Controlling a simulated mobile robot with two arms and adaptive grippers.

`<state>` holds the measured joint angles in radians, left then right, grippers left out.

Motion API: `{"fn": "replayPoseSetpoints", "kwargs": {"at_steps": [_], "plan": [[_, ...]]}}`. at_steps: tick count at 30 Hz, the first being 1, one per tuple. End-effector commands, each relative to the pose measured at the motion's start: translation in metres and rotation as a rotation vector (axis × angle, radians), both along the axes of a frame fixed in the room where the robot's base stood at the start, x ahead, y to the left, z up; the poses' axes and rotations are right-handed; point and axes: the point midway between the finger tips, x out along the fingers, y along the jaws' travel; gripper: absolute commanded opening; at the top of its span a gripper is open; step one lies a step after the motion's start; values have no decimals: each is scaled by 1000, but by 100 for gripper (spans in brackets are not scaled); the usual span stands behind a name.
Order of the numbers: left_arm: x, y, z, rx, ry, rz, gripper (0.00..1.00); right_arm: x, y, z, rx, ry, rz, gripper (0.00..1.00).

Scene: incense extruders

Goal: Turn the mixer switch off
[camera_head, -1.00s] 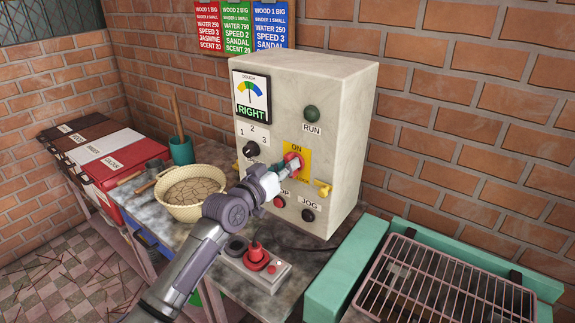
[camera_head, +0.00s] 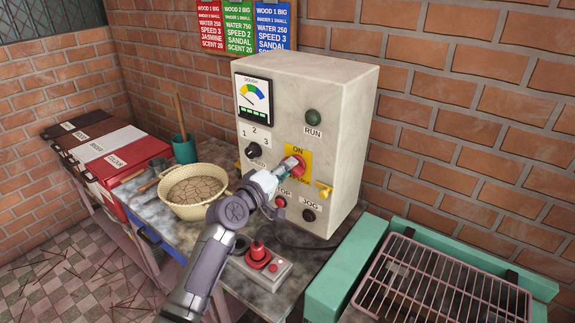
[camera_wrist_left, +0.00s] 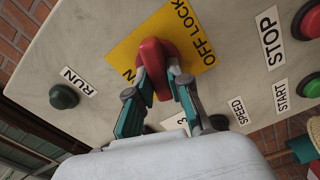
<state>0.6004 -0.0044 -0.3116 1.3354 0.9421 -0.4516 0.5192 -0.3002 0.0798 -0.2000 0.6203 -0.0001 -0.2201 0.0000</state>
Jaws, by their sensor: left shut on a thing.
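The mixer switch is a red rotary handle (camera_head: 299,163) on a yellow plate (camera_head: 294,150) on the front of the pale control box (camera_head: 320,100). The plate reads ON at the top in the head view and OFF LOCK in the left wrist view. My left gripper (camera_head: 287,166) is at the switch. In the left wrist view, its two fingers (camera_wrist_left: 157,80) are closed on either side of the red handle (camera_wrist_left: 157,55) and touch it. The gauge (camera_head: 254,97) has its needle toward the left. My right gripper is not in view.
A woven basket (camera_head: 195,210) and a red joystick box (camera_head: 259,262) are near my arm. A wire rack (camera_head: 445,285) stands at right.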

Motion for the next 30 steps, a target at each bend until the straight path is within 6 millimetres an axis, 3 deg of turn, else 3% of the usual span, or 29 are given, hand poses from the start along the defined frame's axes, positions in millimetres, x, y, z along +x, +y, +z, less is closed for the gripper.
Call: {"fn": "replayPoseSetpoints", "kwargs": {"at_steps": [12, 30], "plan": [[0, 0, -1, -224, 164, -1, 0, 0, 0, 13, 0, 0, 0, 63], [0, 0, -3, -292, 214, 0, 0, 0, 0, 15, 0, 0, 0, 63]]}}
